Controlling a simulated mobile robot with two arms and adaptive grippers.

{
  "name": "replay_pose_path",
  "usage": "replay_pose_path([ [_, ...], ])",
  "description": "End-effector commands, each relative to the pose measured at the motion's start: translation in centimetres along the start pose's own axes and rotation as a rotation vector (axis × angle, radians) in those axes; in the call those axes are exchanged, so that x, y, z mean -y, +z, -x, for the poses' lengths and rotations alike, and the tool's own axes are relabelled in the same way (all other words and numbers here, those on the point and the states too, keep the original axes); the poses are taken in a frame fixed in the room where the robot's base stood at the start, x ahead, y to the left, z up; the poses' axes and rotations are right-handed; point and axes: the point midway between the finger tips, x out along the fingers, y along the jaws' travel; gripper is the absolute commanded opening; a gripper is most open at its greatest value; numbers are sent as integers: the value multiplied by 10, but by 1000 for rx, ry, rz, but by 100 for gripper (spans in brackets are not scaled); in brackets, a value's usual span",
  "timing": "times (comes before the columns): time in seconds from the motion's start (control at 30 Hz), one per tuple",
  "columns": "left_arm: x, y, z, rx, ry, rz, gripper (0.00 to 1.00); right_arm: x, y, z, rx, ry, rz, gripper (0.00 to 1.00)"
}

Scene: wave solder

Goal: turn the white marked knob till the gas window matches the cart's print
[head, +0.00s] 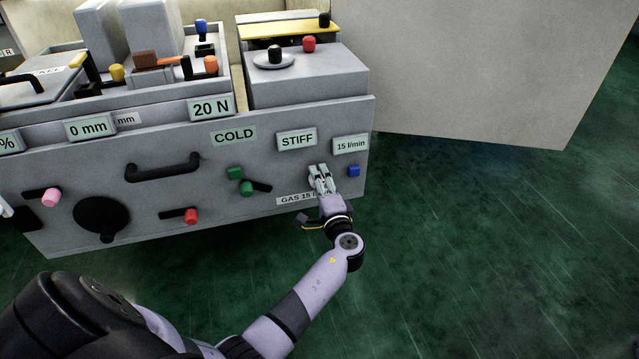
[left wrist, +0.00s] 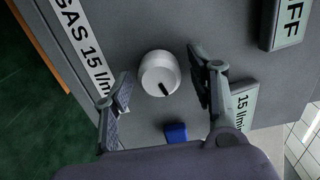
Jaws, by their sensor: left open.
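The white knob (left wrist: 159,73) with a dark mark line shows in the left wrist view, its mark pointing to the lower right. My left gripper (head: 318,171) is open at the panel, one finger on each side of the knob. A gap shows between the knob and each finger. In the head view the gripper mostly hides the knob. The gas window (head: 351,145) reads 15 l/min; it also shows in the left wrist view (left wrist: 243,105), partly covered by a finger. The printed strip (head: 291,199) reads GAS 15 l/min (left wrist: 82,45). My right gripper is not in view.
A blue button (head: 354,171) sits beside the gripper, below the gas window. Green knobs (head: 235,173), a red knob (head: 191,216) and a black handle (head: 162,168) stick out further left. Green floor (head: 480,240) is open at right.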

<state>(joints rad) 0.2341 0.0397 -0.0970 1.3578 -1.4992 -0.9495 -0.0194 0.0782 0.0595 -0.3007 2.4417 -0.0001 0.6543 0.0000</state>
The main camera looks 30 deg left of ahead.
Motion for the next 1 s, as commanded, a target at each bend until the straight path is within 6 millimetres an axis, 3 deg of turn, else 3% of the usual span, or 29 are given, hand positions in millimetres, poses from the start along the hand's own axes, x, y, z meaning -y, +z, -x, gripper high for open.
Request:
replay_pose_path([
  [0.37, -1, 0, 8, -1, 1, 0, 54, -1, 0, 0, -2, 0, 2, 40],
  [0.8, -1, 0, 93, -1, 4, 1, 54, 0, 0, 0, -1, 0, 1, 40],
  [1.0, -1, 0, 116, 0, 2, 0, 54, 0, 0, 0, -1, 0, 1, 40],
])
